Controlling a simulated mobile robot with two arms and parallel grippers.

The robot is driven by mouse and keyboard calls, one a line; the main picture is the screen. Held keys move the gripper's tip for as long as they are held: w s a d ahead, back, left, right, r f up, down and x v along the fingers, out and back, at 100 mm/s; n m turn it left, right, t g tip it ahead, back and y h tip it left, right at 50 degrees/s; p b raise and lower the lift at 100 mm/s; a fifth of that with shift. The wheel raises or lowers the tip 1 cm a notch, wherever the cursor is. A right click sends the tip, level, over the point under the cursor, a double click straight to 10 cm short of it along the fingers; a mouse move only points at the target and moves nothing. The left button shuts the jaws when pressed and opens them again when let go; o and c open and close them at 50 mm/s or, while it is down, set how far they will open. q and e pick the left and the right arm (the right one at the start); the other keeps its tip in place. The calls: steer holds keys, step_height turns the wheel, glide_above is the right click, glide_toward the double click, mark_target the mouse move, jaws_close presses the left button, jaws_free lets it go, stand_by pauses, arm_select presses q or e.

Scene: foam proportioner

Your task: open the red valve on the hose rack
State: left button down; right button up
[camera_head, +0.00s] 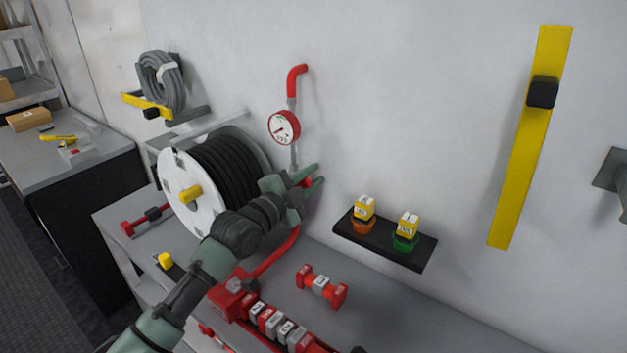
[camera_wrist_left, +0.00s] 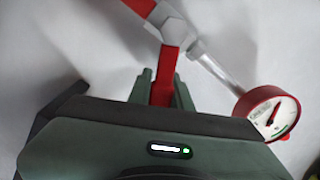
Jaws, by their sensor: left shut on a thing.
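The red valve handle (camera_wrist_left: 163,75) is a flat red lever below a pale grey fitting (camera_wrist_left: 172,31) on the pipe. My left gripper (camera_wrist_left: 164,88) is shut on this handle, with one green finger on each side. In the head view my left gripper (camera_head: 313,178) reaches to the wall pipe beside the hose reel, and a little red of the valve handle (camera_head: 304,182) shows between its fingers. The wrist and fingers hide most of the valve there. A red pressure gauge (camera_head: 285,127) sits on the pipe above it.
A hose reel (camera_head: 190,196) with black hose stands close beside my left forearm. Red couplings (camera_head: 275,322) lie on the grey bench below. A black wall shelf (camera_head: 385,240) with yellow-tagged items is to the right. A yellow bar (camera_head: 522,160) hangs on the wall.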

arm_select(q)
steer(key=shift+a+r+n, duration=0.1)
steer(key=shift+r+n, duration=0.1)
steer(key=shift+n, duration=0.4)
steer(key=shift+w, duration=0.1)
steer(key=c, duration=1.3)
jaws_free()
steer(key=shift+b+v, duration=0.8)
steer(key=shift+v, duration=3.1)
